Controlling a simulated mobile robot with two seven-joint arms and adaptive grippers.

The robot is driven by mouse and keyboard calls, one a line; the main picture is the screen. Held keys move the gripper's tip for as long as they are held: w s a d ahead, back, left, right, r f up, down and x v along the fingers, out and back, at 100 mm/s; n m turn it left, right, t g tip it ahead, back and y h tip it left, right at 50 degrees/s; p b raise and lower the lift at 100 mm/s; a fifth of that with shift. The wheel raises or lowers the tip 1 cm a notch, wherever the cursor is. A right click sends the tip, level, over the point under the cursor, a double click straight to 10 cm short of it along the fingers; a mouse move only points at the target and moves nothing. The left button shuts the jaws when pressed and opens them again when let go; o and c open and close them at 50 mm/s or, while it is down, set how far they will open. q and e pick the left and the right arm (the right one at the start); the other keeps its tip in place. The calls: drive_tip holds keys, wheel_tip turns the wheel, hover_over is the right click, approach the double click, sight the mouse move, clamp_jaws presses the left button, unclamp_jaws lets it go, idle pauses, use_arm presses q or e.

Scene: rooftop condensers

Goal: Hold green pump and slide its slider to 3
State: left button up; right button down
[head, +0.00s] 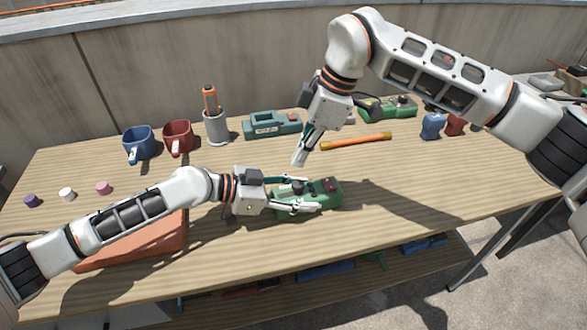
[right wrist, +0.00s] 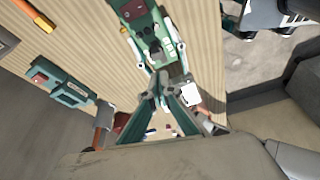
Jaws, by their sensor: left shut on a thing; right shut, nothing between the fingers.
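The green pump (head: 322,194) lies on the wooden table near the front middle, with a dark red patch and a dark knob on its top. My left gripper (head: 305,200) is shut on the pump, its fingers along the pump's two sides. In the right wrist view the pump (right wrist: 157,38) shows at the top, with the left gripper's fingers beside it. My right gripper (head: 299,160) is shut and empty, above the table behind the pump and apart from it. Its fingertips (right wrist: 158,78) also show in the right wrist view. The slider's number marks are too small to read.
A teal device (head: 272,125), an orange-and-yellow rod (head: 356,141) and another green device (head: 398,106) lie behind. Blue (head: 138,142) and red (head: 177,137) mugs and a grey holder (head: 216,127) stand at back left. An orange-brown tray (head: 150,250) lies beneath my left arm. The table's front right is clear.

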use_arm(q)
drive_tip(key=shift+f, duration=0.1)
use_arm(e)
drive_tip(key=shift+v, duration=1.4)
use_arm(q)
drive_tip(key=o, duration=2.2)
drive_tip(key=shift+c, duration=0.2)
drive_tip(key=shift+b+v, duration=0.65)
drive_tip(key=shift+v, duration=3.7)
use_arm(e)
drive_tip(key=shift+f, duration=1.4)
use_arm(q)
drive_tip(key=shift+a, duration=0.15)
